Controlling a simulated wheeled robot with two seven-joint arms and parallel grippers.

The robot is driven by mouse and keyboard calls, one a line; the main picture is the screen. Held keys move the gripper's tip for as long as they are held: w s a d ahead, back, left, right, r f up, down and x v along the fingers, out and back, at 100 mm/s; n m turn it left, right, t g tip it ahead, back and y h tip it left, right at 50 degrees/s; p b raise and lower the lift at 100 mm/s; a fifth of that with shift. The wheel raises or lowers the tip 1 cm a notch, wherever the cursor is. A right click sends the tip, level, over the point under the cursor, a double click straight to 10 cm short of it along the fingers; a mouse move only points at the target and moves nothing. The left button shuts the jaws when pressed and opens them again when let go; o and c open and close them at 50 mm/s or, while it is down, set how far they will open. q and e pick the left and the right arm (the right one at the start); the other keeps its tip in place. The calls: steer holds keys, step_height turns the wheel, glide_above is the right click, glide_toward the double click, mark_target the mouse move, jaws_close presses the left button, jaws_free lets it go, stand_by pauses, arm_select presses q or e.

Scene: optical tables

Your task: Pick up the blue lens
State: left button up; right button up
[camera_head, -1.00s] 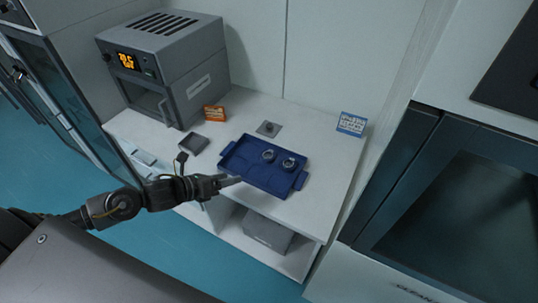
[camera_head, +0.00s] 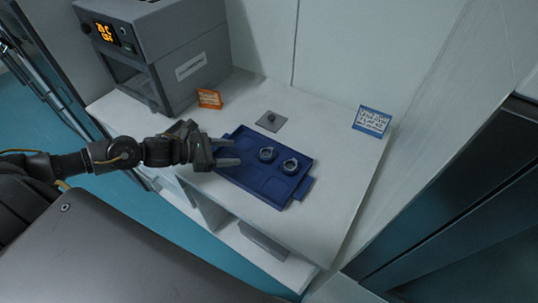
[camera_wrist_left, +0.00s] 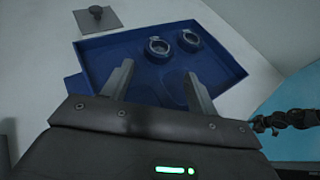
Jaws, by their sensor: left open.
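A blue tray (camera_head: 240,178) lies on the white table, with two small round ringed lenses standing in it. One lens (camera_head: 267,154) is near the tray's middle and the other lens (camera_head: 290,166) is to its right. I cannot tell which is the blue one. My left gripper (camera_head: 238,152) is open and empty over the left part of the tray, apart from both lenses. In the left wrist view, the lenses (camera_wrist_left: 157,47) (camera_wrist_left: 189,39) sit beyond the open fingers, near the tray's far edge.
A grey oven-like device (camera_head: 155,50) with an orange display stands at the back left. An orange card (camera_head: 209,98) and a blue-framed card (camera_head: 372,121) stand on the white table (camera_head: 330,190). A grey plate with a knob (camera_head: 270,121) lies behind the tray.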

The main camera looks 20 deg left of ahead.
mark_target(263, 153)
arm_select(q)
steer(key=shift+w+f, duration=0.2)
steer(key=shift+w+d+p, duration=0.2)
steer(key=shift+d+p, duration=0.1)
steer(key=shift+d, duration=0.05)
steer(key=p+x, duration=0.1)
steer(key=x, duration=0.3)
steer(key=shift+w+d+f, duration=0.25)
steer(key=shift+d+p, duration=0.1)
steer(key=shift+p, duration=0.3)
steer(key=p+x, duration=0.2)
steer(key=x, duration=0.3)
steer(key=shift+s+f, duration=0.1)
steer(key=shift+f, duration=0.05)
steer(key=c, duration=0.7)
steer(key=shift+o, duration=0.2)
arm_select(e)
steer(key=r, duration=0.2)
steer(key=w+r, duration=0.1)
steer(key=r, duration=0.1)
steer(key=shift+w+a+r, duration=0.1)
steer(key=shift+r, duration=0.1)
